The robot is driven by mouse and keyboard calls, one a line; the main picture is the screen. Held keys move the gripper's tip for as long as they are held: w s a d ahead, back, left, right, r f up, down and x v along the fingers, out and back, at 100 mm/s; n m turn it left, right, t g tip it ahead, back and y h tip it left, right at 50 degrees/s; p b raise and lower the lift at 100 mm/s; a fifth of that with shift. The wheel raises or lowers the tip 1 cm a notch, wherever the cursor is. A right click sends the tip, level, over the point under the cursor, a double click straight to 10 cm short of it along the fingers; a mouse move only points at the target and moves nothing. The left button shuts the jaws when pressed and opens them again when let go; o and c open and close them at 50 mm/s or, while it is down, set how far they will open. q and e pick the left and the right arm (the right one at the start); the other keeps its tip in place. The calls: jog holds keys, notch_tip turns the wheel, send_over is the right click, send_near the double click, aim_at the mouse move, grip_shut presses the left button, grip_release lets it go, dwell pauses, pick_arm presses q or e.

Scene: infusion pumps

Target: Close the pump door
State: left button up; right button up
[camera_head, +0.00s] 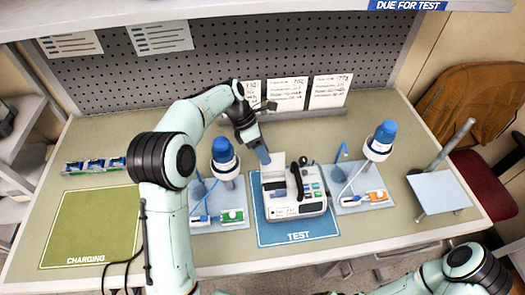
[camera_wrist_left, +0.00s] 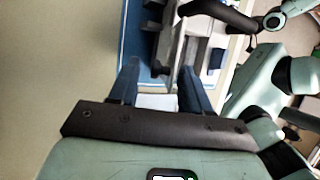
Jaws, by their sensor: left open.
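The white and grey infusion pump (camera_head: 300,207) sits on the blue TEST mat (camera_head: 262,236), with a dark handle over its top. A pale panel, which looks like its open door (camera_head: 268,172), stands up at the pump's back left. My left gripper (camera_head: 263,157) is open, pointing down close to this panel; I cannot tell whether it touches. In the left wrist view, its two dark blue fingers (camera_wrist_left: 158,88) are apart with a pale patch between them. The pump's grey parts (camera_wrist_left: 178,45) show beyond the fingers. My right gripper is out of view.
Blue-topped stands (camera_head: 224,158) (camera_head: 380,142) with tubing flank the pump on both sides. A green CHARGING mat (camera_head: 90,228) lies at left, with small blue devices (camera_head: 95,165) behind it. A tilted pale panel (camera_head: 440,191) stands at right. Pegboard closes off the back.

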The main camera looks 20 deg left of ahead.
aim_at(270, 166)
pick_arm(q)
grip_shut()
jog(key=shift+s, duration=0.1)
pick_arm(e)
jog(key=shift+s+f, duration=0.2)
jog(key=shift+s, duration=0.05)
pick_arm(q)
jog(key=shift+s+d+t+b, duration=0.1)
jog(key=shift+t+b, duration=0.2)
jog(key=shift+b, duration=0.1)
jog(key=s+t+y+b, duration=0.1)
jog(key=b, duration=0.1)
jog(key=d+t+y+b, duration=0.1)
jog(key=s+m+t+b, duration=0.1)
jog(key=b, duration=0.1)
jog(key=shift+s+d+r+t+y+b, duration=0.3)
jog(key=shift+s+r+t+y, duration=0.05)
jog(key=shift+t+y, duration=0.05)
jog(key=shift+s+d+r+t+y+b, duration=0.1)
jog(key=shift+s+d+t+y+b, duration=0.25)
jog(key=shift+t+b, duration=0.35)
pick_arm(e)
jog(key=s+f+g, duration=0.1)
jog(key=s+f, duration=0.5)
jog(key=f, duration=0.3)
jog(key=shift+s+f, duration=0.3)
pick_arm(q)
jog(key=shift+a, duration=0.1)
